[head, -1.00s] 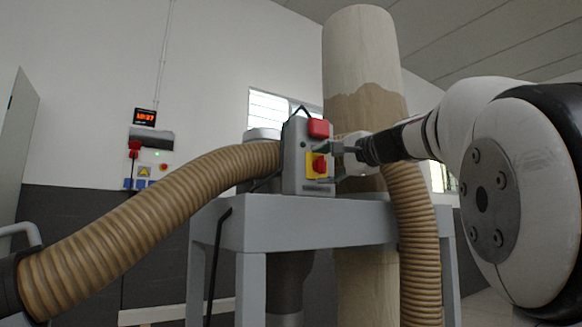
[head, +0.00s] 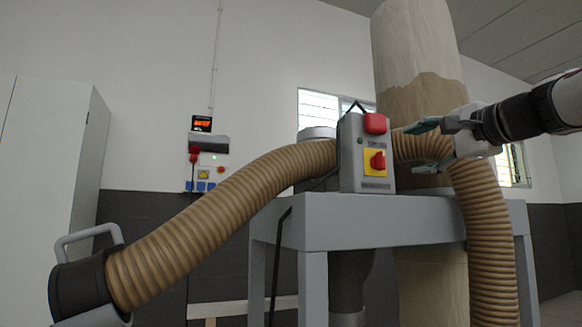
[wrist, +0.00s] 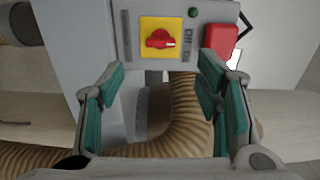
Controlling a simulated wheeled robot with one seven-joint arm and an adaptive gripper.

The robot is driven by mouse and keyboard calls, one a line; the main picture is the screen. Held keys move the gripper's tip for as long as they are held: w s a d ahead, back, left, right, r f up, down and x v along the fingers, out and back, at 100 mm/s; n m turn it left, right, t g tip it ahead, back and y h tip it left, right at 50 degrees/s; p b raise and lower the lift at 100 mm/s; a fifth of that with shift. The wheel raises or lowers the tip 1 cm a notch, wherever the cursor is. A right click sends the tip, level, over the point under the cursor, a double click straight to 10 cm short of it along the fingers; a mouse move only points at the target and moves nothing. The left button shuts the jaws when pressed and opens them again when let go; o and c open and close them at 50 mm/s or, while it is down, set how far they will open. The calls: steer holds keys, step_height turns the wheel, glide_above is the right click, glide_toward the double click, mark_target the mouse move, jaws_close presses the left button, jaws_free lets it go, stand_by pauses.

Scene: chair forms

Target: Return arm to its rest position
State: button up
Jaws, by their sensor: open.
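My gripper (head: 428,146) is open and empty, with teal finger pads, to the right of a grey switch box (head: 350,153) in the head view. A gap shows between the fingers and the box. The box carries a red rotary knob on a yellow plate (head: 375,162) and a red button or cover (head: 375,123) above it. In the wrist view the open gripper (wrist: 166,105) faces the box, with the red knob (wrist: 160,39) beyond the fingertips. The red knob's handle looks roughly horizontal in the wrist view.
The box stands on a grey metal frame (head: 400,222). Ribbed tan hoses (head: 220,208) run left and right of it. A tall cylindrical bag (head: 418,50) rises behind. A wall panel with a red clock display (head: 202,124) and a pale cabinet (head: 40,180) are at left.

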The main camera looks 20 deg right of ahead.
steer(key=shift+s, duration=0.65)
steer(key=s+a+f+n+g+y, duration=0.25)
steer(key=a+f+n+g, duration=0.2)
steer(key=a+f, duration=0.75)
steer(key=s+a+f+n+g+y, duration=0.25)
steer(key=a+f+n+g, duration=0.2)
steer(key=a+f, duration=0.7)
steer(key=s+a+f+n+g+h, duration=0.2)
steer(key=s+f+n+g+h, duration=0.45)
steer(key=s+f, duration=1.6)
step_height(320, 180, up, 24)
steer(key=w+d+n+t+p, duration=0.1)
steer(key=n+p, duration=0.1)
steer(key=p, duration=2.3)
steer(key=shift+r+t+y, duration=0.2)
steer(key=shift+t+y, duration=0.15)
steer(key=shift+y, duration=0.1)
